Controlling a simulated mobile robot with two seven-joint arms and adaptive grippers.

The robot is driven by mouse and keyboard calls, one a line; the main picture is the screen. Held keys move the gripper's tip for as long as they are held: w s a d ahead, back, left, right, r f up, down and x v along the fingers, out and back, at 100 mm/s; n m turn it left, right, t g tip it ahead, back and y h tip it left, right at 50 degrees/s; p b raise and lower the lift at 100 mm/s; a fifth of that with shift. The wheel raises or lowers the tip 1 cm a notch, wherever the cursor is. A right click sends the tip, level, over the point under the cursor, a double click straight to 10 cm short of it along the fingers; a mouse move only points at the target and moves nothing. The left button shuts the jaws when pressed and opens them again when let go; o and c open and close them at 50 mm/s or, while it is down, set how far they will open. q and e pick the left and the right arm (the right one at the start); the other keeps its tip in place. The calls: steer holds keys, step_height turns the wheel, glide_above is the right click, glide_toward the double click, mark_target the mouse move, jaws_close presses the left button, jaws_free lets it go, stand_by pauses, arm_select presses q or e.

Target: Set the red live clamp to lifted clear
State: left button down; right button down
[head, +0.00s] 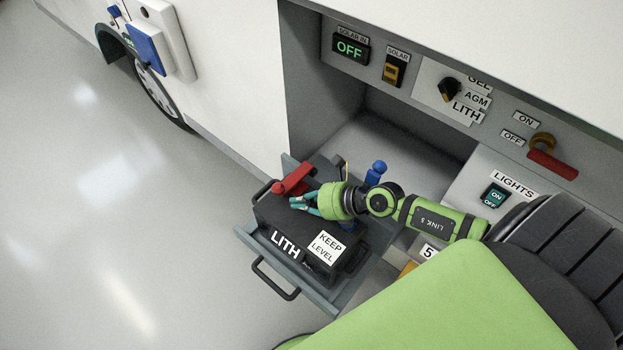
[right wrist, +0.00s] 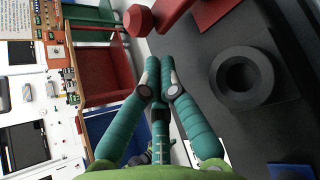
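The red live clamp (head: 293,180) lies over the far-left end of the black battery labelled LITH (head: 285,230). In the right wrist view its red knob and arm (right wrist: 175,12) show at the top, just beyond my fingertips. My right gripper (head: 300,202) is just above the battery top, beside the clamp on its near side. In the right wrist view its teal fingers (right wrist: 162,62) come together at the tips with nothing visible between them. I cannot tell from these views whether the tips touch the clamp. My left gripper is not in view.
The battery sits in a grey pulled-out tray (head: 330,304) with a black front handle (head: 274,281). A blue knobbed piece (head: 376,173) stands behind my wrist. The locker's switch panel (head: 450,92) is above right. Open floor lies left.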

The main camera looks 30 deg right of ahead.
mark_target(289, 209)
steer(key=x, duration=0.4)
steer(key=shift+w+f, duration=0.1)
steer(key=shift+w, duration=0.05)
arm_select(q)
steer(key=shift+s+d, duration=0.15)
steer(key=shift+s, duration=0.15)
arm_select(e)
steer(key=shift+a, duration=0.15)
steer(key=shift+w, duration=0.1)
